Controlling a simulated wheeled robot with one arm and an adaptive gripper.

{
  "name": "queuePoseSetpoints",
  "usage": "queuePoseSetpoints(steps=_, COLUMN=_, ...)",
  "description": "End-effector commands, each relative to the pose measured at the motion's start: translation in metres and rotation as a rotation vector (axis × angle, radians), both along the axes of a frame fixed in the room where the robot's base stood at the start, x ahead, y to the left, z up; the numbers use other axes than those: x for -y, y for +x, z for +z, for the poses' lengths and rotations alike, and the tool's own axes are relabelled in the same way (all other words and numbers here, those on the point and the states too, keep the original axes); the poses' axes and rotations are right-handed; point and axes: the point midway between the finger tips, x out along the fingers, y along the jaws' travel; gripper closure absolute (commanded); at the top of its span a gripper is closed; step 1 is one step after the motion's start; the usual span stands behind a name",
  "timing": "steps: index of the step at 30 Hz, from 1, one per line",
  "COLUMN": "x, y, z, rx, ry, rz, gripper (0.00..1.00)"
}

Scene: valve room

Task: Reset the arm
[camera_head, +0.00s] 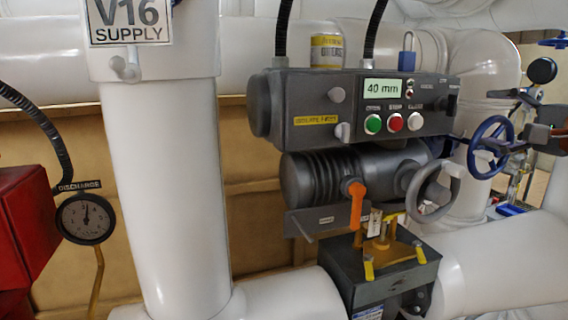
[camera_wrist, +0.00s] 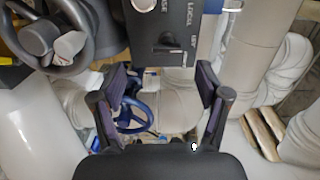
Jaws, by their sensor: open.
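My gripper (camera_head: 512,120) is at the right of the head view, beside the blue handwheel (camera_head: 474,150) in the picture. In the wrist view my gripper (camera_wrist: 161,82) has its two dark fingers spread wide apart, with nothing held between them. The blue handwheel (camera_wrist: 148,120) shows beyond and between the fingers, apparently apart from them. The dark actuator box (camera_head: 310,100) with a "40 mm" display is left of my gripper. Its end with "LOCAL" lettering (camera_wrist: 178,25) is at the top of the wrist view.
A grey handwheel (camera_head: 456,185) and an orange lever (camera_head: 356,203) sit below the box. A blue padlock (camera_head: 407,60) and a yellow-labelled can (camera_head: 326,51) stand on top. White pipes (camera_head: 165,190) surround it. A discharge gauge (camera_head: 85,219) and a red box (camera_head: 25,230) are at left.

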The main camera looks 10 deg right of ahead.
Motion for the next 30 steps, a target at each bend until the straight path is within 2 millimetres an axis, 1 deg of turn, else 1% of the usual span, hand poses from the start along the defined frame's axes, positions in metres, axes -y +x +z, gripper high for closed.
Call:
queuePoseSetpoints(steps=1, x=-0.018, y=0.005, z=-0.007, rx=-0.024, ry=-0.027, rz=0.031, gripper=0.25)
queuePoseSetpoints(steps=2, x=-0.030, y=0.008, z=-0.013, rx=-0.041, ry=-0.049, rz=0.053, gripper=0.25)
queuePoseSetpoints(steps=3, x=-0.050, y=0.012, z=-0.023, rx=-0.069, ry=-0.082, rz=0.088, gripper=0.25)
queuePoseSetpoints(steps=5, x=-0.081, y=0.016, z=-0.040, rx=-0.116, ry=-0.138, rz=0.146, gripper=0.25)
queuePoseSetpoints(steps=6, x=-0.103, y=0.017, z=-0.053, rx=-0.148, ry=-0.180, rz=0.185, gripper=0.25)
queuePoseSetpoints(steps=8, x=-0.133, y=0.017, z=-0.073, rx=-0.195, ry=-0.245, rz=0.244, gripper=0.25)
queuePoseSetpoints(steps=9, x=-0.154, y=0.015, z=-0.088, rx=-0.229, ry=-0.288, rz=0.285, gripper=0.25)
queuePoseSetpoints(steps=11, x=-0.181, y=0.009, z=-0.111, rx=-0.279, ry=-0.355, rz=0.345, gripper=0.25)
queuePoseSetpoints(steps=12, x=-0.199, y=0.004, z=-0.129, rx=-0.317, ry=-0.400, rz=0.388, gripper=0.25)
queuePoseSetpoints(steps=14, x=-0.224, y=-0.006, z=-0.156, rx=-0.373, ry=-0.468, rz=0.453, gripper=0.25)
queuePoseSetpoints(steps=15, x=-0.238, y=-0.014, z=-0.173, rx=-0.410, ry=-0.515, rz=0.493, gripper=0.25)
queuePoseSetpoints(steps=17, x=-0.258, y=-0.029, z=-0.202, rx=-0.467, ry=-0.586, rz=0.558, gripper=0.25)
queuePoseSetpoints(steps=18, x=-0.268, y=-0.041, z=-0.220, rx=-0.505, ry=-0.636, rz=0.598, gripper=0.25)
queuePoseSetpoints(steps=20, x=-0.282, y=-0.061, z=-0.248, rx=-0.566, ry=-0.710, rz=0.662, gripper=0.25)
queuePoseSetpoints(steps=21, x=-0.288, y=-0.075, z=-0.268, rx=-0.609, ry=-0.756, rz=0.705, gripper=0.25)
queuePoseSetpoints(steps=23, x=-0.294, y=-0.099, z=-0.296, rx=-0.676, ry=-0.830, rz=0.769, gripper=0.25)
queuePoseSetpoints(steps=24, x=-0.297, y=-0.116, z=-0.315, rx=-0.722, ry=-0.876, rz=0.813, gripper=0.25)
queuePoseSetpoints(steps=26, x=-0.296, y=-0.142, z=-0.339, rx=-0.788, ry=-0.947, rz=0.871, gripper=0.25)
queuePoseSetpoints(steps=27, x=-0.293, y=-0.160, z=-0.355, rx=-0.836, ry=-0.992, rz=0.909, gripper=0.25)
queuePoseSetpoints(steps=29, x=-0.286, y=-0.186, z=-0.375, rx=-0.902, ry=-1.052, rz=0.963, gripper=0.25)
queuePoseSetpoints(steps=30, x=-0.281, y=-0.203, z=-0.387, rx=-0.946, ry=-1.086, rz=0.997, gripper=0.25)
